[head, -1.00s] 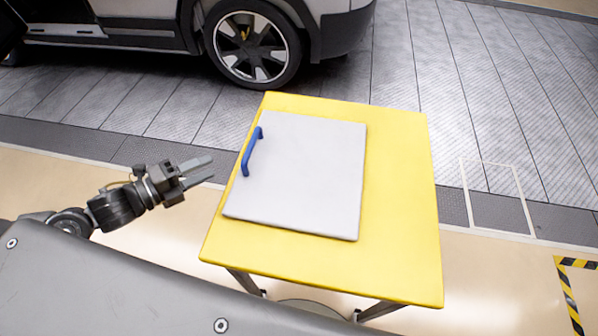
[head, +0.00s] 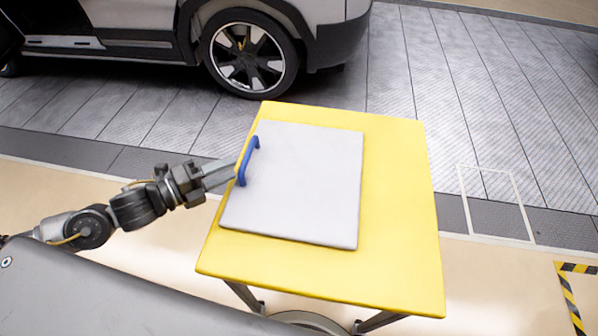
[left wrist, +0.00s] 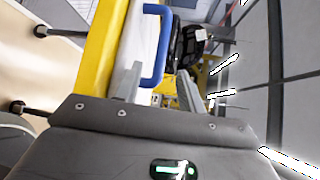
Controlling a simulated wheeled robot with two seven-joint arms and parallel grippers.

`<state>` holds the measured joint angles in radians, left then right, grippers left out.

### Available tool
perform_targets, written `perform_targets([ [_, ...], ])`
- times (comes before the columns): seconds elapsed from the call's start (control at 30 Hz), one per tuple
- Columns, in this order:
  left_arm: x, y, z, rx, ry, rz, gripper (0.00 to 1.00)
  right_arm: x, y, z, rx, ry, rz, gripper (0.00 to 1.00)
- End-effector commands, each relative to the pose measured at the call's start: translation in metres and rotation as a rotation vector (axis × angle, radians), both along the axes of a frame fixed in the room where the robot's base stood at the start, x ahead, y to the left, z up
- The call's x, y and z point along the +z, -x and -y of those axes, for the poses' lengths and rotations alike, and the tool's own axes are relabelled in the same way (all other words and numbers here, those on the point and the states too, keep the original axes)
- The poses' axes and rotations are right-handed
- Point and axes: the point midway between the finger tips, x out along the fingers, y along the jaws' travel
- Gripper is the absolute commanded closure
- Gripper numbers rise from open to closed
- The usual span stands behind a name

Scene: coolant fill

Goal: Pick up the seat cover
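The seat cover (head: 300,185) is a flat, light grey square panel lying on the yellow table. A blue bar handle (head: 249,160) stands up along its left edge; it also shows in the left wrist view (left wrist: 164,45). My left gripper (head: 232,172) is at the table's left edge, its fingertips close to the handle's lower end. In the left wrist view the two fingers (left wrist: 160,88) are apart, with the handle's end near the gap between them. I cannot tell whether they touch the handle. My right gripper is not in view.
The yellow table (head: 400,220) has bare room to the right of the cover. A parked car (head: 250,50) stands beyond the table. Black and yellow floor tape (head: 570,290) marks the lower right. The floor around the table is clear.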

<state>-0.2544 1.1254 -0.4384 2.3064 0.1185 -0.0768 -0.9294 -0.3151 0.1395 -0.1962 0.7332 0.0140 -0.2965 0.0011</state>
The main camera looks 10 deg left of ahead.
Motion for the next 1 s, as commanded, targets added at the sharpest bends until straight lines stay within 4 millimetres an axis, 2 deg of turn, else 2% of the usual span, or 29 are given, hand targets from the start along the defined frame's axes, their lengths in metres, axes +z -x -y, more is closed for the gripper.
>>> perform_targets([
  [0.17, 0.000, -0.005, 0.004, 0.002, 0.002, 0.001, 0.60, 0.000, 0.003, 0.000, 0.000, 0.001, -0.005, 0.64],
  [0.5, -0.006, -0.037, 0.031, 0.002, 0.001, 0.002, 0.60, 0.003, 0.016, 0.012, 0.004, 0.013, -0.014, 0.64],
  [0.8, -0.008, -0.040, 0.035, 0.001, -0.001, -0.001, 0.60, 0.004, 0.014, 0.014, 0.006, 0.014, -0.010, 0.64],
  [0.87, -0.008, -0.040, 0.035, 0.001, -0.001, -0.001, 0.66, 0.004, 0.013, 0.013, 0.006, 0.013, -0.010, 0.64],
  [1.0, -0.008, -0.040, 0.035, 0.000, -0.001, -0.001, 0.84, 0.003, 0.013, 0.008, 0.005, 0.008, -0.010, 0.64],
])
